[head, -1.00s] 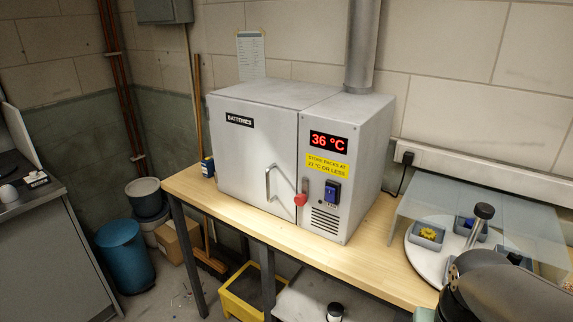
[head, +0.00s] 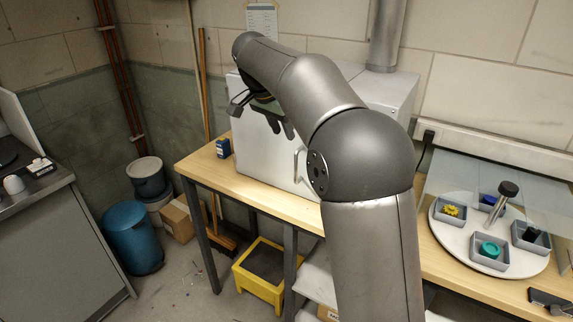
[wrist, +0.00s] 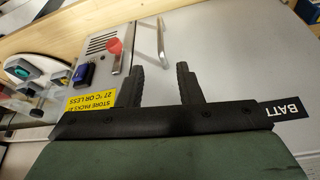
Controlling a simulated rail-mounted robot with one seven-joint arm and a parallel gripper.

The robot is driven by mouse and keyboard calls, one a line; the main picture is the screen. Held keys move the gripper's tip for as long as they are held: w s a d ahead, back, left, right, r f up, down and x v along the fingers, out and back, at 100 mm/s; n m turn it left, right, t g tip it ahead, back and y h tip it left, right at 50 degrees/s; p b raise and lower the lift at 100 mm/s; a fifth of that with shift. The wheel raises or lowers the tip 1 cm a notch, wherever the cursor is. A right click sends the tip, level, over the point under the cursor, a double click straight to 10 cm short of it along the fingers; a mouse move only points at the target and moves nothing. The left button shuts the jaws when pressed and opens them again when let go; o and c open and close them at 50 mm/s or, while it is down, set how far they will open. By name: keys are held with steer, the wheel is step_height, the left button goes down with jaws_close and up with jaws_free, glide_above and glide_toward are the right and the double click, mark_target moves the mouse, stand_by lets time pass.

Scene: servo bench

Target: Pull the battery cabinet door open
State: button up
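The battery cabinet (head: 262,155) is a light grey box on the bench, and its door looks closed. The silver bar handle (wrist: 161,40) shows in the wrist view beyond my fingertips, apart from them. In the head view part of the handle (head: 297,163) shows beside my arm. My gripper (wrist: 160,78) is open and empty, with two black fingers spread in front of the door. In the head view my gripper (head: 281,130) hangs before the upper door. A red knob (wrist: 114,46) sits beside the handle. My arm hides the control panel in the head view.
A white round tray (head: 450,244) with several small bins is at the right under a clear shield.

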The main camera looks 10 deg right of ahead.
steer(key=p, duration=0.1)
glide_toward(295, 180)
steer(key=w+d+f, duration=0.2)
steer(key=f, duration=0.1)
steer(key=d+f, duration=0.1)
steer(key=shift+w+d+f, duration=0.2)
steer(key=shift+w+f, duration=0.1)
steer(key=shift+w, duration=0.1)
jaws_close()
